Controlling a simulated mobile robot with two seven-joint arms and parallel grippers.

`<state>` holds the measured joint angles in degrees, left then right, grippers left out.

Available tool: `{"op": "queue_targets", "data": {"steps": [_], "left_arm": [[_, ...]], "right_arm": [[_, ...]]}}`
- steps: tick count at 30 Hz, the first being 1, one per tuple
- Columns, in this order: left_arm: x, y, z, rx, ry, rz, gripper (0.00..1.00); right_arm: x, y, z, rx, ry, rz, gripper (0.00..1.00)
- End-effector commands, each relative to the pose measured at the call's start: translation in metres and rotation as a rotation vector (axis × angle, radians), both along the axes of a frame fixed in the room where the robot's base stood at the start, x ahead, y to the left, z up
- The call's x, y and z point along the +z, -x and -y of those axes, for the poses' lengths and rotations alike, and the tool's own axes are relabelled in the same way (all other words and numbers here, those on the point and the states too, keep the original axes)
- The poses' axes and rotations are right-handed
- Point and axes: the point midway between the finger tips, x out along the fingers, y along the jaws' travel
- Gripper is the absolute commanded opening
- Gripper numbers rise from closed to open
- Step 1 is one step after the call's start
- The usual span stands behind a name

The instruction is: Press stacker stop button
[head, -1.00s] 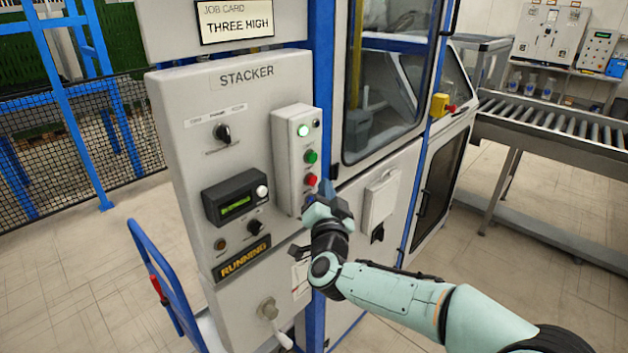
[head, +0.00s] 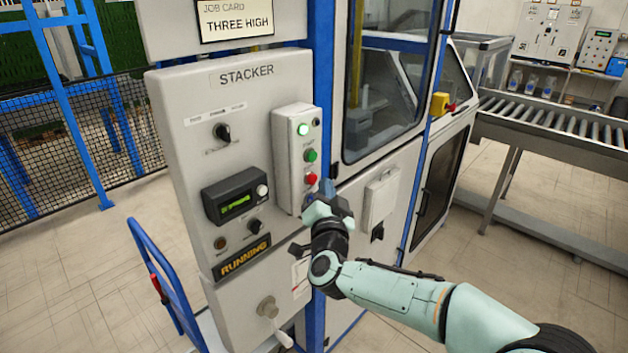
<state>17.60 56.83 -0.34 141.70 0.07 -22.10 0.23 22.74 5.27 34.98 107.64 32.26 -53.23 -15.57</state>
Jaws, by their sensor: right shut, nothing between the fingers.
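The stacker panel (head: 185,140) is a light grey cabinet labelled STACKER. A narrow white button box (head: 283,165) on its right side carries a lit green lamp (head: 303,129), a green button (head: 310,155) and, below it, a red button (head: 311,179). My right gripper (head: 326,186) is shut and empty. Its fingertips are just to the lower right of the red button; whether they touch anything cannot be told. The red button stays visible. A sign (head: 242,257) on the panel reads RUNNING. My left gripper is not in view.
A rotary switch (head: 222,132) and a small display (head: 235,197) sit on the panel. A blue hand cart (head: 165,280) stands at lower left. A glazed machine guard (head: 390,90) is behind my right arm. A roller conveyor (head: 550,120) runs at right.

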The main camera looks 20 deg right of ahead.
Motion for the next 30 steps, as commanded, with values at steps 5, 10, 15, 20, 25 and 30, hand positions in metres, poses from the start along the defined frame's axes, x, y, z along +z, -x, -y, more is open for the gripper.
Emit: {"op": "queue_targets", "data": {"steps": [5, 10, 15, 20, 25, 30], "left_arm": [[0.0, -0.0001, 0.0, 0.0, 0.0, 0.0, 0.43], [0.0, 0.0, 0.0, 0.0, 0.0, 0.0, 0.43], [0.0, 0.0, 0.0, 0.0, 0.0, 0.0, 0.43], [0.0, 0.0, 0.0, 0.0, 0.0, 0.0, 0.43], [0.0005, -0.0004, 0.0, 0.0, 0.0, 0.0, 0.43], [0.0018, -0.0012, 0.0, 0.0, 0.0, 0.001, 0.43]], "right_arm": [[0.0, 0.0, 0.0, 0.0, 0.0, 0.0, 0.0], [0.0, 0.0, 0.0, 0.0, 0.0, 0.0, 0.0], [0.0, 0.0, 0.0, 0.0, 0.0, 0.0, 0.0], [-0.0001, 0.0, -0.0001, 0.0, 0.0, 0.0, 0.0], [-0.0001, -0.002, -0.0009, 0.001, -0.001, 0.0, 0.0], [0.0006, -0.0073, -0.0033, 0.001, -0.001, 0.001, 0.0]]}}
